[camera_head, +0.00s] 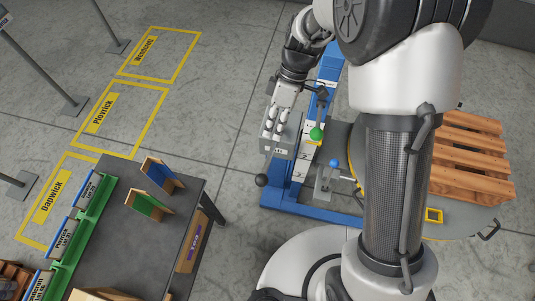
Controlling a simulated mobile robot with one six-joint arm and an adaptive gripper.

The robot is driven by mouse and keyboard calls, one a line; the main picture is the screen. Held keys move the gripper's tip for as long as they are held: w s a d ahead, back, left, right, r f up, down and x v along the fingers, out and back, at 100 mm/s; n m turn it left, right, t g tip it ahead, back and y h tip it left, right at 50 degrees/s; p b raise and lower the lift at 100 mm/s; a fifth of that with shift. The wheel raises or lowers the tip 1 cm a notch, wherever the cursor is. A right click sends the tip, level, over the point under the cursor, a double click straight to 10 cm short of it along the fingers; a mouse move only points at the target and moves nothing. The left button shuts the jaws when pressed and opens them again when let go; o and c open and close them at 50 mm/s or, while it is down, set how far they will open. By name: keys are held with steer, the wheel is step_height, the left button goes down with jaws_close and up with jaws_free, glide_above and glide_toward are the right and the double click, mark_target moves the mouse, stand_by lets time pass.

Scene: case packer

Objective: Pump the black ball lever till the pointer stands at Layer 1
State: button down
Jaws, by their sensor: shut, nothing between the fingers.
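The black ball (261,180) of the lever shows at the lower left of the blue machine (297,194), low beside its grey box (279,145). My gripper (273,134) points down in front of the grey box, above the black ball and apart from it. It is shut and holds nothing. White label plates (313,132) run along the blue column. The pointer and the layer marks are too small to read, and my arm hides part of the column.
A green ball (317,133) and a blue ball (334,163) sit right of the grey box. A dark table (190,200) with small boards stands at lower left. A wooden pallet (470,160) lies at right. Yellow floor bays (120,120) at left are empty.

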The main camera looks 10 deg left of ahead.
mark_target(259, 175)
steer(key=shift+s, duration=0.2)
steer(key=x, duration=1.4)
steer(key=shift+f, duration=0.15)
